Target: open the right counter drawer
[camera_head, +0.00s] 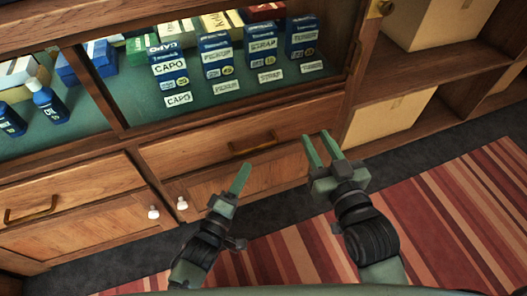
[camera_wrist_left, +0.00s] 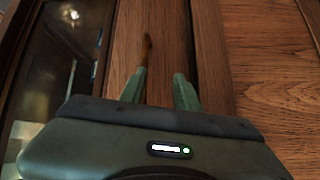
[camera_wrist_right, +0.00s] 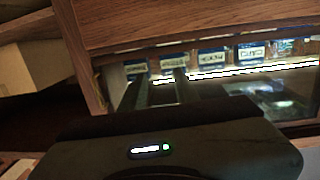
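The right counter drawer (camera_head: 205,160) is a wooden front below the glass display, and it looks closed. Its brass bar handle (camera_head: 254,145) is in the head view. My left gripper (camera_head: 243,178) is in front of and below this handle, apart from it; its fingers overlap in the head view. In the left wrist view my left gripper (camera_wrist_left: 160,82) has two spread fingers with nothing between them, and a brass handle (camera_wrist_left: 144,55) shows beyond the left fingertip. My right gripper (camera_head: 316,146) is open and empty near the drawer's right end. It also shows open in the right wrist view (camera_wrist_right: 157,80).
The left drawer (camera_head: 75,190) has its own handle (camera_head: 30,210). Cabinet doors with white knobs (camera_head: 153,212) are below. The glass case holds blue boxes (camera_head: 168,68). Open shelves with cardboard boxes (camera_head: 390,120) are at right. A striped rug (camera_head: 450,210) covers the floor.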

